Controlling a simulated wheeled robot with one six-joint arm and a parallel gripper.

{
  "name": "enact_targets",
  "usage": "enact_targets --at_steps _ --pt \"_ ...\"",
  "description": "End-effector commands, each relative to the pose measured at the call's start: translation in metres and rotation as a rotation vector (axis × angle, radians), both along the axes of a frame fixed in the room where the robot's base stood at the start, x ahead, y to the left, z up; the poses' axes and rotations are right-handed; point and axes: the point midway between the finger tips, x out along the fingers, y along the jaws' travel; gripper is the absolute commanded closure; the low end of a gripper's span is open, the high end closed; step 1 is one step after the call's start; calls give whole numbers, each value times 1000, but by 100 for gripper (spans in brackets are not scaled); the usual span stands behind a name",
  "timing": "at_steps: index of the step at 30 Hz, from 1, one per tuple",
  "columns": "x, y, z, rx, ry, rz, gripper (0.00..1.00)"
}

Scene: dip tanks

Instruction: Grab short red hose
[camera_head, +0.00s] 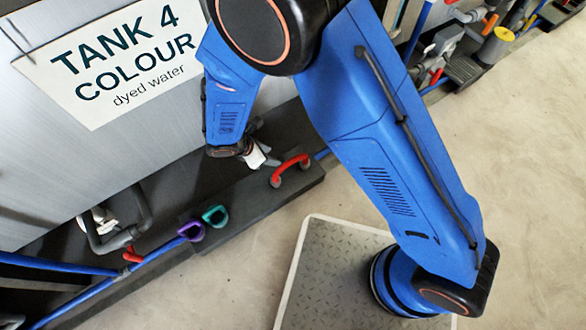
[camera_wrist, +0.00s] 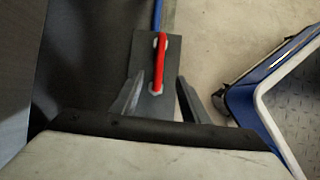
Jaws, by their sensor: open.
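The short red hose (camera_head: 290,168) is a small arched piece with pale round ends. It lies on the dark ledge (camera_head: 232,218) at the foot of the tank. In the wrist view the red hose (camera_wrist: 161,62) runs lengthwise ahead of my gripper (camera_wrist: 159,85), its near end close to the gap between the two grey fingers. The fingers are apart with nothing between them that I can see gripped. In the head view my gripper (camera_head: 262,158) is just left of the hose, pointing down toward the ledge, partly hidden by my wrist.
A tank wall with a "TANK 4 COLOUR" sign (camera_head: 125,60) rises at the left. A purple clip (camera_head: 192,231) and a green clip (camera_head: 215,215) sit on the ledge. Grey pipe (camera_head: 140,222) and a red valve handle (camera_head: 131,255) lie further left. The floor (camera_head: 530,190) at right is open.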

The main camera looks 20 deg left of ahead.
Motion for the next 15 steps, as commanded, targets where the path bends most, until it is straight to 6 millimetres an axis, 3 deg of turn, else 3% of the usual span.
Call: enact_targets --at_steps 5,15 --pt "1 -1 -17 -10 3 19 59" --pt "24 -22 -68 -10 3 17 59"
